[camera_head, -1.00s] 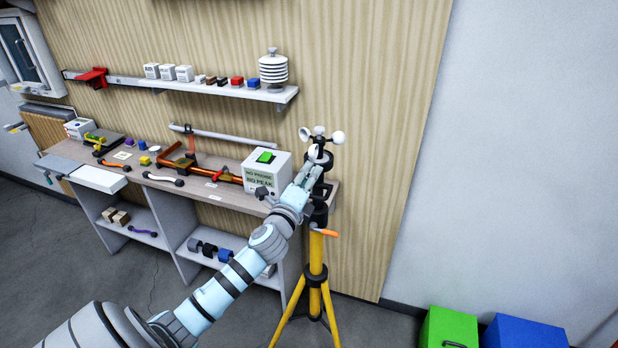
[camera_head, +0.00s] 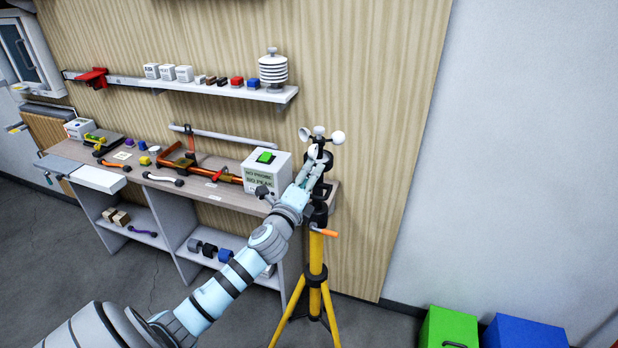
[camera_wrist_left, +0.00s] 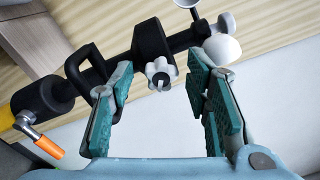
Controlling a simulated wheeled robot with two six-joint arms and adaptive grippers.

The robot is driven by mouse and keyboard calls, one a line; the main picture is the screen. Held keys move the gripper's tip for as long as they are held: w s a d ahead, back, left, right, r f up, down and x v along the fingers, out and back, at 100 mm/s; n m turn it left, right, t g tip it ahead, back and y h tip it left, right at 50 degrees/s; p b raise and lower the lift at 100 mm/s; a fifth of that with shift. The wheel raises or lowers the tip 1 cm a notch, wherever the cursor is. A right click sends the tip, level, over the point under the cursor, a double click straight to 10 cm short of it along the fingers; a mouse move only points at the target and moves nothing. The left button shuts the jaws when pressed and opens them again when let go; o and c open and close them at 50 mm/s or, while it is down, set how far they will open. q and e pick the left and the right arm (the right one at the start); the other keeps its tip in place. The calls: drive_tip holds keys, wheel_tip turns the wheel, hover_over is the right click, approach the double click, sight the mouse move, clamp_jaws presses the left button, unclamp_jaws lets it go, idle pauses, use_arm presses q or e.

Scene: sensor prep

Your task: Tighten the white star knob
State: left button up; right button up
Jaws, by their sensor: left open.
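The white star knob (camera_wrist_left: 160,73) is on the side of a black mast fitting in the left wrist view, with its lobes clear to see. My left gripper (camera_wrist_left: 162,95) is open, with its green-padded fingers on either side of the knob in that view and nothing held between them. In the head view my left gripper (camera_head: 312,172) is up against the top of the yellow tripod (camera_head: 316,270), below the white-cupped anemometer (camera_head: 320,138). The knob is hard to make out there behind the gripper. My right gripper is not in view.
A bench (camera_head: 216,192) with tools and a white box with a green button (camera_head: 266,170) stands left of the tripod. An orange-handled crank (camera_head: 328,233) sticks out of the tripod below my gripper. Green (camera_head: 449,328) and blue (camera_head: 522,333) bins stand at the lower right.

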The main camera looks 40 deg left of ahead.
use_arm(q)
drive_tip(key=n, duration=1)
drive_tip(key=shift+y, duration=0.3)
drive_tip(key=s+d+n+b, duration=0.3)
drive_tip(key=s+n, duration=0.4)
drive_tip(key=s+d+n+b, duration=0.3)
drive_tip(key=s+n+b, duration=0.1)
drive_tip(key=s+n, duration=0.35)
drive_tip(key=w+a+f+m+g+b, duration=0.1)
drive_tip(key=a+f+g, duration=0.1)
drive_tip(key=f, duration=0.8)
drive_tip(key=w+a+f+m+g+b, duration=0.1)
drive_tip(key=w+a+f+g, duration=0.15)
drive_tip(key=f, duration=0.75)
drive_tip(key=s+f+g+b, duration=0.1)
drive_tip(key=s+f+g, duration=0.1)
drive_tip(key=f, duration=0.8)
drive_tip(key=s+f+m+g+h+b, duration=0.1)
drive_tip(key=s+f, duration=0.4)
drive_tip(key=f, duration=0.5)
drive_tip(key=shift+a+f+g+h, duration=0.15)
drive_tip(key=shift+f+g+h, duration=0.15)
drive_tip(key=shift+g, duration=0.35)
drive_tip(key=shift+r+m, duration=0.1)
drive_tip(key=shift+m, duration=0.15)
